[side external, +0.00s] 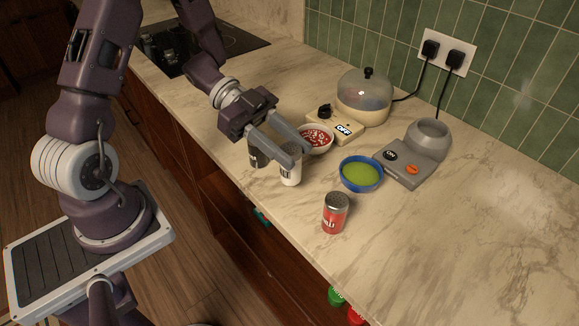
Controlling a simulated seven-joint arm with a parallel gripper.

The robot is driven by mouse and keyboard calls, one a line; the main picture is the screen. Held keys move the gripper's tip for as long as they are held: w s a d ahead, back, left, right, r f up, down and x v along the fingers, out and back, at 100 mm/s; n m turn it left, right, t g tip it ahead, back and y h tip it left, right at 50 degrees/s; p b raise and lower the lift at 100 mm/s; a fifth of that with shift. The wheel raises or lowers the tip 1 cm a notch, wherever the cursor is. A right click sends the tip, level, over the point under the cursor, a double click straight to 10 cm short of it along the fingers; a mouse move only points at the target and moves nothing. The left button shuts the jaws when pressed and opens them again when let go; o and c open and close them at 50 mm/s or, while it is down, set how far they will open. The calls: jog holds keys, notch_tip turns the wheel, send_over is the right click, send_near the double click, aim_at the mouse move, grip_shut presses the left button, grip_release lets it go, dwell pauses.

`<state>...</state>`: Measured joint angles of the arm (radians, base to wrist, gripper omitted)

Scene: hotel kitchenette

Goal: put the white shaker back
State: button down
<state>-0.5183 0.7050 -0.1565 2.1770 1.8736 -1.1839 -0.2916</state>
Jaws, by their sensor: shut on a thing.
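The white shaker (291,174) with dark lettering is upright at the counter's front side, its top hidden by my fingers. My gripper (298,156) reaches over it from the upper left and is shut on it near the top. I cannot tell whether its base touches the counter. A dark shaker (256,158) stands just left of it, partly behind my near finger. A red shaker (334,214) with a grey top stands apart to the lower right.
A bowl with red contents (318,139) is close behind my fingers. A blue bowl of green contents (361,174), a grey appliance (405,165) and a domed cooker (363,97) stand farther right and back. The counter at right is clear. Green (335,296) and red items sit below the edge.

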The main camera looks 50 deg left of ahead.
jog(key=shift+f, duration=1.75)
jog(key=shift+f, duration=0.1)
jog(key=c, duration=0.9)
grip_release()
